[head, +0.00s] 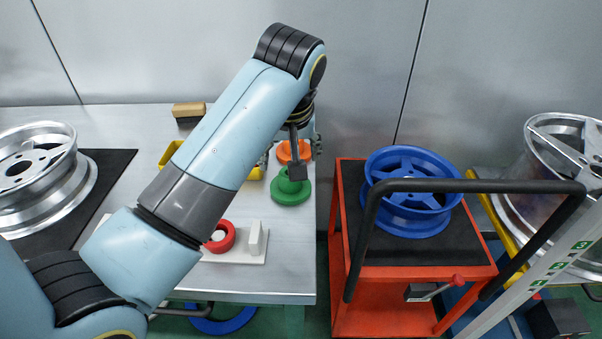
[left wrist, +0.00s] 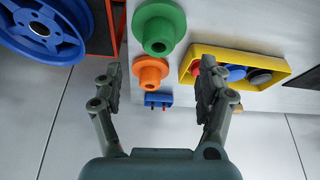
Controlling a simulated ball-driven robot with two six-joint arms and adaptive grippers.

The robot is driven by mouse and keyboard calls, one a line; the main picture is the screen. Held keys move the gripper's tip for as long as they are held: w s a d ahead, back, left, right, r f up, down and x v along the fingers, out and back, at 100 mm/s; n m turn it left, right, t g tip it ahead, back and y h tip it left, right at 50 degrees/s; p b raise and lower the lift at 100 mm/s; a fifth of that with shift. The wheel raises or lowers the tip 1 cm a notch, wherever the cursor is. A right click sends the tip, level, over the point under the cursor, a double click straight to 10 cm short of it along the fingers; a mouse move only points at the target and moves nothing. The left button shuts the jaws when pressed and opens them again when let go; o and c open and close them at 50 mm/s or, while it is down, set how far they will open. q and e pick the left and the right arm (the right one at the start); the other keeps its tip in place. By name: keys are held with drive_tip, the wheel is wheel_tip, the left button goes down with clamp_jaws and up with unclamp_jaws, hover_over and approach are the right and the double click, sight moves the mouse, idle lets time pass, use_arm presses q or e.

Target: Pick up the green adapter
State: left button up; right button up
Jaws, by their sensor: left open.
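The green adapter (head: 291,192), a flanged disc with a raised hub, stands on the grey table near its right edge. In the left wrist view the green adapter (left wrist: 160,27) is at the top, beyond my fingertips. My left gripper (head: 304,163) is open and empty, and one dark finger overlaps the adapter's hub in the head view. In the left wrist view my left gripper (left wrist: 161,72) has its fingers wide apart, with the orange adapter (left wrist: 150,74) showing between them. I cannot tell whether any finger touches the green adapter. My right gripper is not in view.
The orange adapter (head: 286,153) stands just behind the green one. A yellow tray (left wrist: 193,51) holds several coloured parts. A small blue piece (left wrist: 158,100) lies nearby. A red ring (head: 229,237) sits at the front. A red cart (head: 349,277) with a blue wheel (head: 411,224) stands to the right.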

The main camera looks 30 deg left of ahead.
sight(285, 192)
use_arm(q)
drive_tip(key=x, duration=0.4)
drive_tip(key=shift+s, duration=0.2)
drive_tip(key=shift+w+a+f, duration=0.1)
drive_tip(key=shift+w+f, duration=0.05)
drive_tip(key=shift+f, duration=0.05)
drive_tip(key=b+x, duration=0.1)
drive_tip(key=x, duration=0.4)
drive_tip(key=shift+w, duration=0.25)
drive_tip(key=shift+c, duration=1.5)
drive_tip(key=shift+f, duration=0.1)
drive_tip(key=c, duration=1)
drive_tip(key=shift+c, duration=0.2)
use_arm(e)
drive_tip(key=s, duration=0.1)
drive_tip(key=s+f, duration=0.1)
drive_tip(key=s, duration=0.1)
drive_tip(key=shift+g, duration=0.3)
